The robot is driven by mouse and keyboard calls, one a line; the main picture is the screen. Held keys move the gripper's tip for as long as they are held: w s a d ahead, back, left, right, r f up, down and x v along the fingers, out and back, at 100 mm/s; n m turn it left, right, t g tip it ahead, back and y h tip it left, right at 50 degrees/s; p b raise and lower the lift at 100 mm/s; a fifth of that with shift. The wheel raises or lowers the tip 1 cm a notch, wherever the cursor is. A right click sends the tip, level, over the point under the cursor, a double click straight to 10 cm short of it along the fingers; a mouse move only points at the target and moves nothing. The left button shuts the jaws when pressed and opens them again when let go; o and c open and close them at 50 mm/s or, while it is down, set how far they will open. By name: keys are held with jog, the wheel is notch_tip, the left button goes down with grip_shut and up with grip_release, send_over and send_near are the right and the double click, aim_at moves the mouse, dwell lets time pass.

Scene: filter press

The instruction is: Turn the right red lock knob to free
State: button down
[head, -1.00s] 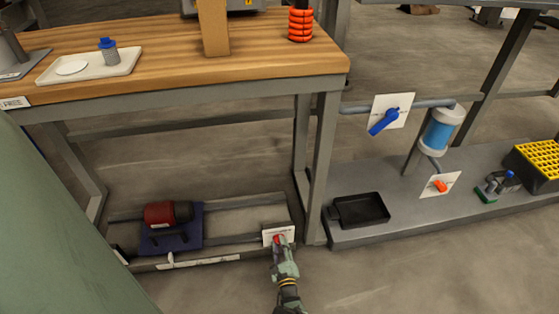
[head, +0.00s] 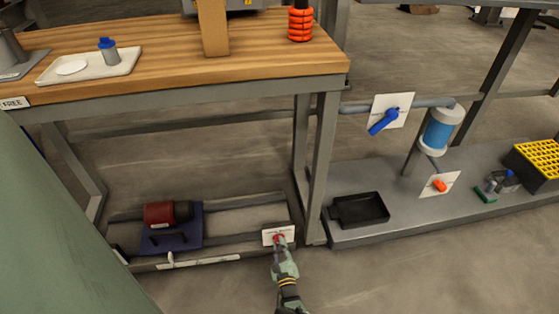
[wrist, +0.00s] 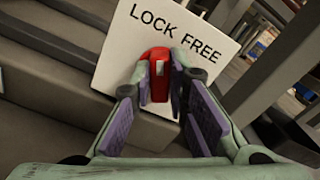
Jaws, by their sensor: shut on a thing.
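The right red lock knob (wrist: 155,72) sits on a white plate (wrist: 205,25) lettered "LOCK FREE" in the wrist view. Its white mark lies below and between the two words; I cannot tell which word it favours. My gripper (wrist: 160,88) has its fingertips on both sides of the knob and is shut on it. In the head view the knob (head: 279,238) shows as a small red spot at the tip of my gripper (head: 280,245). The plate (head: 270,232) is at the right end of the low frame under the bench.
A red motor (head: 168,213) on a blue base stands on the low frame to the left. The bench leg (head: 321,170) rises just right of the plate. A grey platform with a black tray (head: 360,209) lies farther right. Open floor is in front.

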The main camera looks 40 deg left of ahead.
jog(key=shift+w+d+m, duration=0.1)
jog(key=shift+w+m, duration=0.05)
jog(key=shift+m, duration=3)
jog(key=shift+w+d+m, duration=0.1)
jog(key=shift+m, duration=3.05)
jog(key=c, duration=1.6)
grip_release()
jog(key=shift+o, duration=0.2)
